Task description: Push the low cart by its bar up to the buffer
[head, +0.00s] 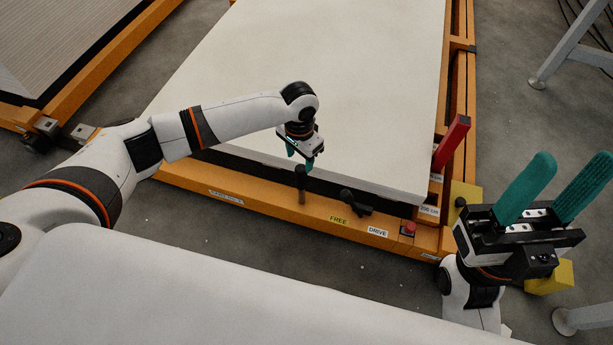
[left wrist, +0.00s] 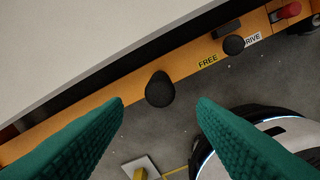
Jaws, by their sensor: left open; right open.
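A low orange-framed cart (head: 290,212) carries a large white slab (head: 350,90). Its near edge has FREE and DRIVE labels. A black-knobbed upright post (head: 301,183) stands on this edge, and it also shows as a dark knob in the left wrist view (left wrist: 160,90). My left gripper (head: 301,157) is open just above that post, fingers pointing down; in the left wrist view the knob lies between the spread fingers, apparently beyond their tips. My right gripper (head: 573,168) is open and empty at the right, fingers pointing up. I cannot identify a push bar or the buffer.
A black lever (head: 355,203), red button (head: 408,229) and red upright piece (head: 451,143) sit on the cart's near right part. Yellow blocks (head: 552,277) are beside my right gripper. Another orange frame (head: 108,55) stands at upper left. Grey metal legs (head: 562,50) stand at right.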

